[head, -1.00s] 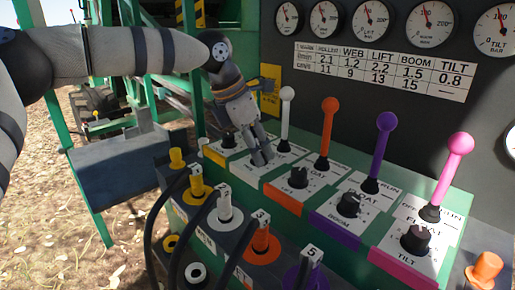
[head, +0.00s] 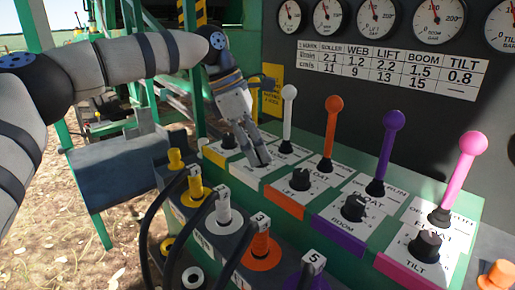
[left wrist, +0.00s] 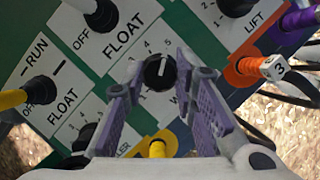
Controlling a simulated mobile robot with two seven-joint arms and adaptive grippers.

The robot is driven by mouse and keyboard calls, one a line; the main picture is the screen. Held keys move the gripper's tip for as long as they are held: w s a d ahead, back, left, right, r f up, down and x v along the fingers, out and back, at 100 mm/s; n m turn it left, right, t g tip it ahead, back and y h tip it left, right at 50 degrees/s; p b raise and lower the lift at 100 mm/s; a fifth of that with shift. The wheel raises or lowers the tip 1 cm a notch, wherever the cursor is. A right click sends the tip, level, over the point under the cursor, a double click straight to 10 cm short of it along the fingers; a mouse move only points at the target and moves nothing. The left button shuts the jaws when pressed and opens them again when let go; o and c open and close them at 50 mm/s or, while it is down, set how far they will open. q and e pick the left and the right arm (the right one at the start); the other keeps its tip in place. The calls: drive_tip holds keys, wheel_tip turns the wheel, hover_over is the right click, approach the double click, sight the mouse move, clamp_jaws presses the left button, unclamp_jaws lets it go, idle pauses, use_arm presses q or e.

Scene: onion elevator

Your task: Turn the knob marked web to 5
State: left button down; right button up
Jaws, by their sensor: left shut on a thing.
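The web knob (left wrist: 160,72) is black with a white pointer line, set in a white dial plate with numbers (left wrist: 146,99) around it. In the left wrist view the line points toward the upper numbers, near 4 and 5; I cannot tell the exact setting. My left gripper (left wrist: 161,66) has its two purple-padded fingers on either side of this knob, shut on it. In the head view my left gripper (head: 257,157) reaches down onto the panel in front of the white lever (head: 289,110) and hides the knob. My right gripper is not in view.
Lift knob (head: 300,179), boom knob (head: 353,207) and tilt knob (head: 425,243) stand to the right. Orange (head: 331,130), purple (head: 385,150) and pink levers (head: 461,175) rise behind them. Coloured hose plugs (head: 223,208) and black hoses stand in front. Gauges and a value table (head: 385,68) are behind.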

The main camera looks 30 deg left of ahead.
use_arm(q)
drive_tip(key=shift+f, duration=0.1)
drive_tip(key=c, duration=1.3)
unclamp_jaws()
drive_tip(key=v, duration=1.2)
drive_tip(key=shift+d, duration=0.1)
